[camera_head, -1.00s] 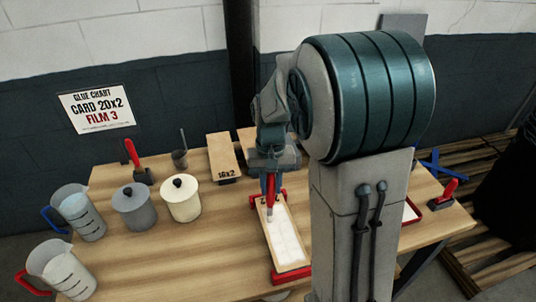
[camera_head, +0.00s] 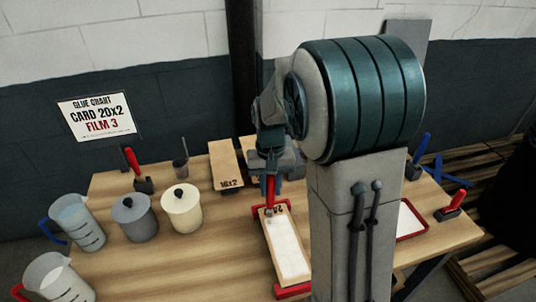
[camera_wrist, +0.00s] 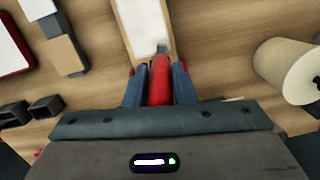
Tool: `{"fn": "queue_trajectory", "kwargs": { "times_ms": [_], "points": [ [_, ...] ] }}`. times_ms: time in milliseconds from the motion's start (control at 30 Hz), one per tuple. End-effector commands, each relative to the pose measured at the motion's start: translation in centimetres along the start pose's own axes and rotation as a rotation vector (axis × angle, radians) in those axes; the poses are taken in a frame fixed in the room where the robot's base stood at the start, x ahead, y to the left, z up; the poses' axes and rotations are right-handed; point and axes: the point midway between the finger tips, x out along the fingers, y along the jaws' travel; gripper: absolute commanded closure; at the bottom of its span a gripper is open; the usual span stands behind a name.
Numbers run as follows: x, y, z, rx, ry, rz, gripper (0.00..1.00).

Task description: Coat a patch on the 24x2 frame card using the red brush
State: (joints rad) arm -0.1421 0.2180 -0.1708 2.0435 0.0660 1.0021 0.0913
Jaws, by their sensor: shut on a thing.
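My gripper (camera_head: 270,180) is shut on the red handle of a brush (camera_head: 270,191). In the wrist view the red brush (camera_wrist: 160,80) points away between the two fingers (camera_wrist: 160,86), with a pale grey tip. A wooden frame card (camera_head: 264,238) with a white panel lies between red end holders on the table. The brush tip is over the card's far end, near a dark printed label too small to read. I cannot tell whether the tip touches. The card also shows in the wrist view (camera_wrist: 143,25). My arm hides the table to its right.
A card marked 16x2 (camera_head: 225,160) lies at the back. A grey pot (camera_head: 133,218), a cream pot (camera_head: 182,210) and two jugs (camera_head: 76,222) stand left. A red-rimmed tray (camera_head: 411,222) and red-handled tool (camera_head: 452,204) are right.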

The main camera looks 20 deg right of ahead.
Motion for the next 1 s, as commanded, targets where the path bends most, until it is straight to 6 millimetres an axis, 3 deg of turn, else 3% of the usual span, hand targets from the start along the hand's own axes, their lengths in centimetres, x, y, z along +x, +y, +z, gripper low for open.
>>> {"fn": "queue_trajectory", "kwargs": {
  "times_ms": [100, 200, 800, 1000],
  "points": [
    [-0.1, -0.1, -0.3, 0.0, 0.0, 0.0, 1.0],
    [-2.2, -0.1, 0.0, 0.0, 0.004, -0.001, 1.0],
    [-7.4, 0.0, 0.7, 0.002, 0.001, 0.0, 1.0],
    [-8.1, 0.0, 0.8, 0.002, 0.0, 0.0, 1.0]
  ]
}}
